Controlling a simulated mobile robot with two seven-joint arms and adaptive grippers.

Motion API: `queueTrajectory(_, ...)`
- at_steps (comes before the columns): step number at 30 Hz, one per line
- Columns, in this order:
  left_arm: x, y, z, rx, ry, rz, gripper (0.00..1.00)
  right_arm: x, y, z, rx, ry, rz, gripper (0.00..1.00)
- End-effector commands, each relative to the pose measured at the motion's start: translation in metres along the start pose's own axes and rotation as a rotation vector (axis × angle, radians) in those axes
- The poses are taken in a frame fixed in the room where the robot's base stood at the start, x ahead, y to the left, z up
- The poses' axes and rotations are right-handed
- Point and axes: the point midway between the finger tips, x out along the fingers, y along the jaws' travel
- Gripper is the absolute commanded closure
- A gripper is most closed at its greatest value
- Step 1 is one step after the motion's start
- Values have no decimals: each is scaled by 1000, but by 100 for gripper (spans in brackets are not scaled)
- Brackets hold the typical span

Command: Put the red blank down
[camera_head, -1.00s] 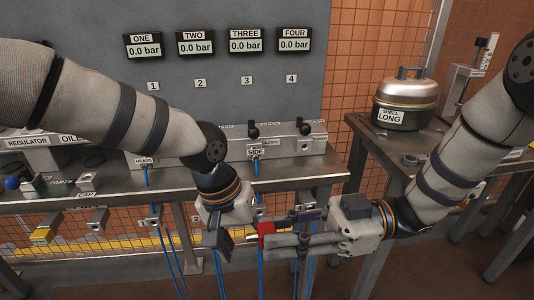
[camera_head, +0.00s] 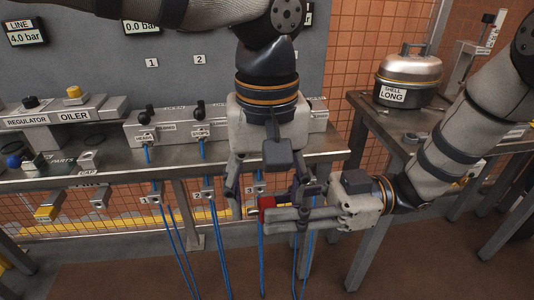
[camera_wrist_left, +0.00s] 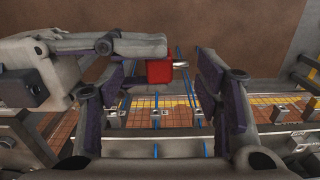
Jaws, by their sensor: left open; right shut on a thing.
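The red blank (camera_head: 267,202) is in my right gripper (camera_head: 290,207), which is shut on it in front of the bench edge. My left gripper (camera_head: 263,190) hangs down from above, open, with its fingers on either side of the red blank. In the left wrist view the red blank (camera_wrist_left: 159,71) lies between my open left fingers (camera_wrist_left: 165,95), with gaps on both sides. A bright metal tip sticks out at its right side there. My right gripper's fingers reach it from the left in that view.
The steel bench (camera_head: 110,178) carries a regulator and oiler block (camera_head: 60,118) and a valve block (camera_head: 170,128). Blue hoses (camera_head: 222,240) hang in front of it. On the right, a table (camera_head: 372,105) holds a lidded pot labelled SHELL LONG (camera_head: 408,75).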

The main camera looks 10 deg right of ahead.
Motion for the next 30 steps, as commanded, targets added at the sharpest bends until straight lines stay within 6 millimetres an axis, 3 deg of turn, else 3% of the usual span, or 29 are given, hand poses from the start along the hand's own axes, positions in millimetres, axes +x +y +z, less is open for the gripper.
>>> queueTrajectory(5,18,0,0,0,-1,1,41,0,0,-1,-1,0,0,100)
queueTrajectory(13,21,0,0,1,2,2,41,0,0,-1,-1,0,0,100)
queueTrajectory(20,20,1,0,1,1,3,91,0,0,-1,-1,1,0,100)
queueTrajectory(23,20,2,0,2,1,8,93,1,0,-1,-1,2,-2,100)
queueTrajectory(24,20,3,0,2,1,9,93,1,0,-1,-1,3,-2,74)
queueTrajectory(27,20,2,0,2,1,9,93,1,0,-1,-1,3,-2,52)
queueTrajectory(30,20,2,0,2,1,6,93,1,0,-1,-1,2,-2,52)
